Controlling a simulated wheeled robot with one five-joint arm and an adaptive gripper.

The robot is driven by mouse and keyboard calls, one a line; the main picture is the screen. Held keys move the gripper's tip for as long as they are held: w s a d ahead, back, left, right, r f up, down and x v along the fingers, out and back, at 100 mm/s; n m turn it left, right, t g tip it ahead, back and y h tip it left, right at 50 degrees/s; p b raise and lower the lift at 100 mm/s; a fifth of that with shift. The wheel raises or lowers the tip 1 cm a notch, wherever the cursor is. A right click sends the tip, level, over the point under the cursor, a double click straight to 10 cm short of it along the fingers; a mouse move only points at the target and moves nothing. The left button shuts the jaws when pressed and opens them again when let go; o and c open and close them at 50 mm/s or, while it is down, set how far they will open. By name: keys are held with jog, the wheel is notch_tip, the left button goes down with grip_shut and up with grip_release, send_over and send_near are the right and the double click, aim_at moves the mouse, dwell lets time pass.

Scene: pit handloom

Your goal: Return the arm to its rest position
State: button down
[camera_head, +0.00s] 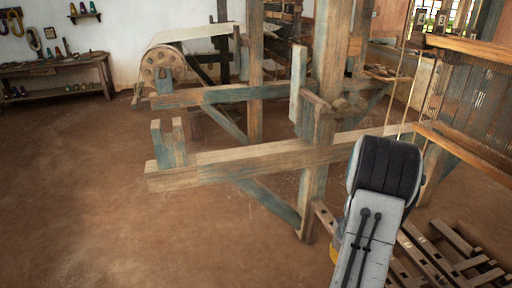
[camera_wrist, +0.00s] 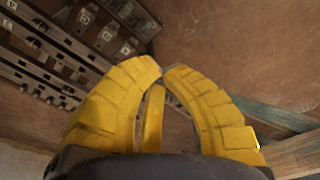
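My arm (camera_head: 372,215) shows at the lower right of the head view, its grey-white link and black joint in front of the loom. My gripper (camera_wrist: 161,73) fills the lower middle of the wrist view. Its two yellow fingers curve together and their tips meet or nearly meet, with no object visible between them. A narrow yellow strip shows between the fingers lower down. In the head view the gripper is mostly hidden behind my arm; only a bit of yellow shows at the link's left edge.
The wooden loom frame (camera_head: 260,160) stands close beyond my arm. Wooden treadles (camera_head: 440,255) lie low at right and also show in the wrist view (camera_wrist: 45,65). Warp threads and a beam (camera_head: 470,95) stand at right. The brown floor (camera_head: 90,190) at left is clear.

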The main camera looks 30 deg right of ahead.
jog(key=w+a+r+n+t+p, duration=0.1)
jog(key=w+a+r+p, duration=0.15)
jog(key=a+r, duration=0.4)
jog(key=w+a+r+n+p, duration=0.2)
jog(key=a+r+p, duration=0.15)
jog(key=r, duration=0.55)
jog(key=s+a+r+n+p, duration=0.2)
jog(key=s+a+r+p, duration=0.3)
jog(key=a+r, duration=0.5)
jog(key=s+a+r+n+t+y+p, duration=0.1)
jog(key=s+a+r+n+p, duration=0.2)
jog(key=a+r+p, duration=0.3)
jog(key=s+a+r, duration=0.1)
jog(key=a+r, duration=0.4)
jog(key=shift+s+a+r+n+t, duration=0.3)
jog(key=shift+s+r, duration=0.05)
